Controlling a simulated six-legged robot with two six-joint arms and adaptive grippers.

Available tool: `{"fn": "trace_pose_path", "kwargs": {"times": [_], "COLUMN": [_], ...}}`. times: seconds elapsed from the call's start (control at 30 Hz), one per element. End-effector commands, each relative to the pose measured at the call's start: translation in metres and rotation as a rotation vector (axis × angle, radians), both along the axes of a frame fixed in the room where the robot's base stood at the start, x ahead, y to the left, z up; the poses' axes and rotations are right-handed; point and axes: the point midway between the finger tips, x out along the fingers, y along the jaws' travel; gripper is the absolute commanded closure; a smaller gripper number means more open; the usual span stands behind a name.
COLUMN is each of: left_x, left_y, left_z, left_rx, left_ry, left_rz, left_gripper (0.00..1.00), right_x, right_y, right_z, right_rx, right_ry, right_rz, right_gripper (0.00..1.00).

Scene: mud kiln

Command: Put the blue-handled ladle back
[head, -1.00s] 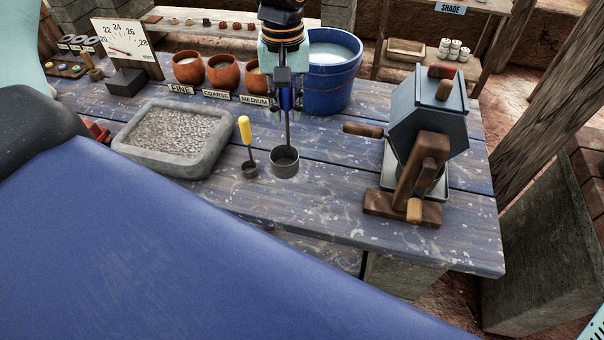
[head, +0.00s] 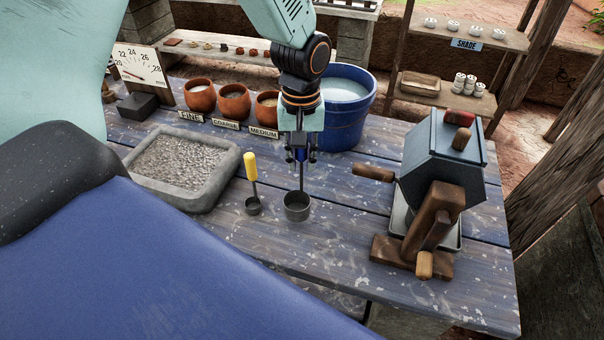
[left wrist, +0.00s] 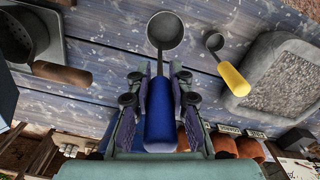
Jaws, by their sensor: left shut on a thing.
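The blue-handled ladle (head: 297,206) has a grey metal cup and a thin upright stem. My left gripper (head: 301,155) is shut on its blue handle, seen from above in the head view. In the left wrist view the blue handle (left wrist: 160,112) lies between the fingers of my left gripper (left wrist: 158,90), with the cup beyond them. The cup is at or just above the table; I cannot tell whether it touches. A smaller yellow-handled ladle (head: 251,172) stands just left of it. My right gripper is not in view.
A stone tray of gravel (head: 205,197) is at left. Clay pots (head: 235,101) with labels and a blue bucket (head: 345,125) stand behind. A blue-grey crank mill (head: 430,165) stands at right. The table front (head: 330,255) is bare.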

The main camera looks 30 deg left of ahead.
Motion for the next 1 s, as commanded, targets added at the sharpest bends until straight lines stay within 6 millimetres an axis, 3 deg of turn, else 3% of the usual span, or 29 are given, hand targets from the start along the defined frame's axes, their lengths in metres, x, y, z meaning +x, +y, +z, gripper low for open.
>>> {"fn": "trace_pose_path", "kwargs": {"times": [0.37,0.77,0.8,1.0], "left_x": [0.002,0.004,0.004,0.004], "left_y": [0.0,0.0,0.0,0.0], "left_z": [-0.039,-0.044,-0.043,-0.043], "left_rx": [0.001,0.001,0.001,0.001], "left_ry": [0.0,-0.002,-0.002,-0.002], "left_rz": [-0.001,-0.001,-0.001,0.0], "left_gripper": [1.0,1.0,0.77,0.6], "right_x": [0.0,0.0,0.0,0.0], "right_y": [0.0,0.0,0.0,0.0], "right_z": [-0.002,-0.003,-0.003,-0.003], "right_rx": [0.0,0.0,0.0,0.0], "right_ry": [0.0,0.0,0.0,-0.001], "right_rz": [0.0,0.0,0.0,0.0], "right_gripper": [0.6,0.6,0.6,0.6]}}
